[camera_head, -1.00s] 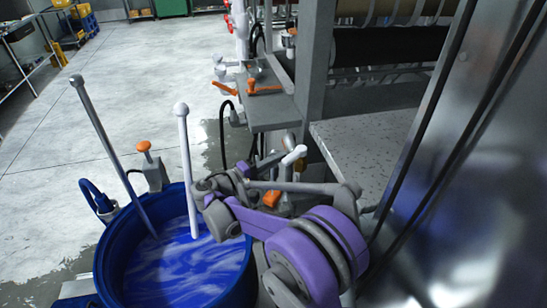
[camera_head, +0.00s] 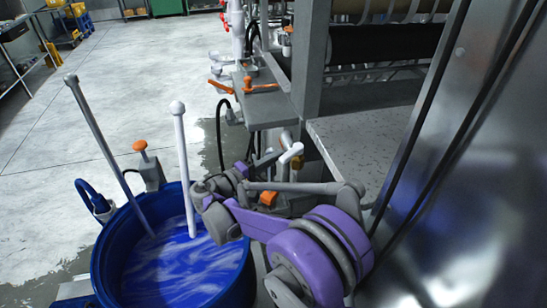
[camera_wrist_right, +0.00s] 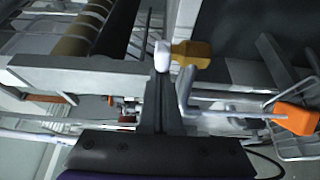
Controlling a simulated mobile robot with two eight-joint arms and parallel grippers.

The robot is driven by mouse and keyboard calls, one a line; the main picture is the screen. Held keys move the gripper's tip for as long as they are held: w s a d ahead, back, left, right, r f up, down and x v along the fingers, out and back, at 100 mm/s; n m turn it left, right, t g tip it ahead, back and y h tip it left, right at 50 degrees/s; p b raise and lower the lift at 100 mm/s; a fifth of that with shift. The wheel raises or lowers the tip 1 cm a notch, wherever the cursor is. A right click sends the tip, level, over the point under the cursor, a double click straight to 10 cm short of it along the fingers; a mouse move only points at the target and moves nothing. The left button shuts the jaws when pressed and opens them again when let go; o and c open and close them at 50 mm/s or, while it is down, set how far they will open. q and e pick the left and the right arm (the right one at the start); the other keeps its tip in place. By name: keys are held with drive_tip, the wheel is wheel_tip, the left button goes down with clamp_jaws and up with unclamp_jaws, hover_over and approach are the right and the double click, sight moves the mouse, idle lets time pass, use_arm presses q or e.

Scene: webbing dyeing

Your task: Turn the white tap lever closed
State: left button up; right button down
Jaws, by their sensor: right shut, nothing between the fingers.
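The white tap lever (camera_head: 290,153) shows as a short white handle just left of the grey steel table. In the right wrist view its white end (camera_wrist_right: 162,56) is beside a brass-coloured part (camera_wrist_right: 193,51). My right gripper (camera_head: 275,158) is shut and empty, with its tips close to the lever's left side. In the right wrist view my fingers (camera_wrist_right: 160,80) are together and reach up to the white end. I cannot tell whether they touch it. Much of the tap below the lever is hidden behind my right arm. My left gripper is not in view.
A blue vat (camera_head: 103,262) of blue liquid, with two upright rods, stands left of my right arm. The steel table (camera_head: 365,140) and a shiny metal panel (camera_head: 470,200) limit the right side. Orange-handled valves (camera_head: 262,87) lie farther back. Open floor is at left.

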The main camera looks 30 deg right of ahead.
sight(283, 163)
drive_tip(key=shift+s+t, duration=0.25)
drive_tip(key=shift+t, duration=0.05)
drive_tip(key=shift+s+d+n+t+y+b, duration=0.1)
drive_tip(key=shift+s+n+t+y+b, duration=0.25)
drive_tip(key=shift+n+t, duration=0.35)
drive_tip(key=shift+s+d+n+t+y+b, duration=0.1)
drive_tip(key=shift+s+n+t+y, duration=0.15)
drive_tip(key=shift+s+n+t, duration=0.4)
drive_tip(key=t, duration=0.1)
drive_tip(key=s+n+t+y, duration=0.1)
drive_tip(key=shift+d+n+t, duration=0.2)
drive_tip(key=shift+n+t, duration=0.05)
drive_tip(key=shift+t, duration=0.1)
drive_tip(key=shift+s+d, duration=0.25)
drive_tip(key=shift+s, duration=0.2)
drive_tip(key=shift+s+d, duration=0.9)
drive_tip(key=shift+s, duration=0.05)
drive_tip(key=shift+s+d, duration=0.1)
drive_tip(key=shift+s, duration=0.05)
